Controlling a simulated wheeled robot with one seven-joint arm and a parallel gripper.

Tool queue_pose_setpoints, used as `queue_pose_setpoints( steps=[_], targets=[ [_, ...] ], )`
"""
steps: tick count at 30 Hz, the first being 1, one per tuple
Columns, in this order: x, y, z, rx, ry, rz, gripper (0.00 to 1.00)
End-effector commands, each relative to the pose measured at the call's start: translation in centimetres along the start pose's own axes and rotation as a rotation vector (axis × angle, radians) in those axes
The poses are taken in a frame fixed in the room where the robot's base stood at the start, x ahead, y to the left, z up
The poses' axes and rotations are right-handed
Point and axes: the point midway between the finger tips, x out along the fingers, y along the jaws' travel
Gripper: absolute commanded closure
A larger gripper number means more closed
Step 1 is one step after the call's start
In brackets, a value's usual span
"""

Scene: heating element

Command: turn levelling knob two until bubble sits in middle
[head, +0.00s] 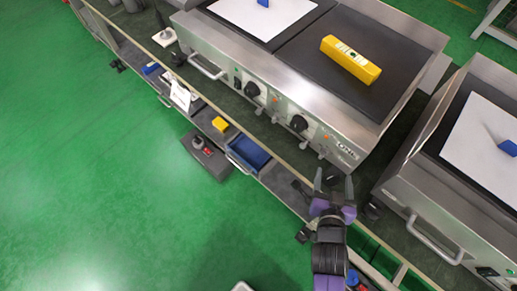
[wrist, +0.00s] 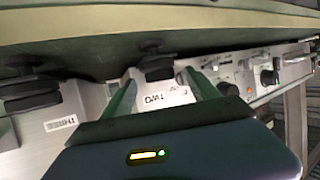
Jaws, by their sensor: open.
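The wrist view looks upside down. Knob two (wrist: 154,67) is a black levelling foot under the heater's edge, above the label reading TWO (wrist: 165,96) in the picture. My gripper (wrist: 161,78) is open, its fingers on either side of the label and pointing at the knob; whether they touch it I cannot tell. In the head view my gripper (head: 333,185) is at the heater's front right corner, and I cannot make out knob two there. The yellow spirit level (head: 350,60) lies on the heater's dark right plate (head: 310,47). Its bubble is too small to read.
Another black foot, knob three (wrist: 32,98), has its own label at the left of the wrist view. A second heater (head: 455,165) stands close on the right. The heater's front has black dials (head: 299,123). A lower shelf holds a blue bin (head: 247,153).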

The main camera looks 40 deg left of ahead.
Motion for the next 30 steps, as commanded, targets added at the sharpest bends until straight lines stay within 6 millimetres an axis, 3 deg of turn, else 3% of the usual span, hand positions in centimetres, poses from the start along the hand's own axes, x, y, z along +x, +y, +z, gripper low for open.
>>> queue_pose_setpoints(
  steps=[26, 30],
  targets=[
    [0.4, -1.0, 0.3, 0.178, 0.002, 0.425, 0.31],
    [-2.2, -1.7, -0.1, 0.179, 0.000, 0.431, 0.31]
  ],
)
